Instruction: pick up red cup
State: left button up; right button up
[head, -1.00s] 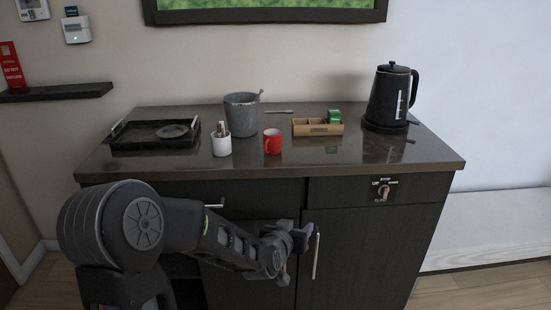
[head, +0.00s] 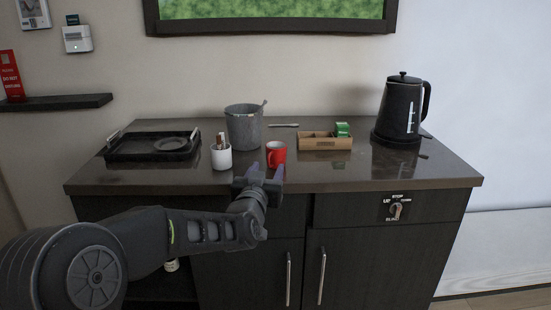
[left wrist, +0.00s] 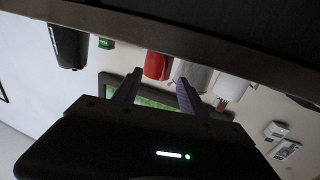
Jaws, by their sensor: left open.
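A red cup (head: 276,153) stands upright near the front edge of the dark counter (head: 330,176). My left gripper (head: 264,174) is at the counter's front edge, just in front of the cup, with its fingers pointing toward it. The gripper is open and nothing is between its fingers. In the left wrist view the picture is upside down; the red cup (left wrist: 158,66) shows beyond and between the open fingers (left wrist: 158,88), partly cut off by the counter edge. My right gripper is not in view.
A white cup with sticks (head: 221,157) stands left of the red cup, and a grey bucket (head: 243,128) behind it. A wooden box (head: 324,141) and a black kettle (head: 401,108) stand to the right. A black tray (head: 152,147) lies at the left.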

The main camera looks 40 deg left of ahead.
aim_at(274, 157)
pick_arm(q)
jog(key=shift+w, duration=0.2)
jog(key=x, duration=0.5)
jog(key=shift+c, duration=0.3)
dwell(0.4)
grip_shut()
dwell(0.4)
dwell(0.8)
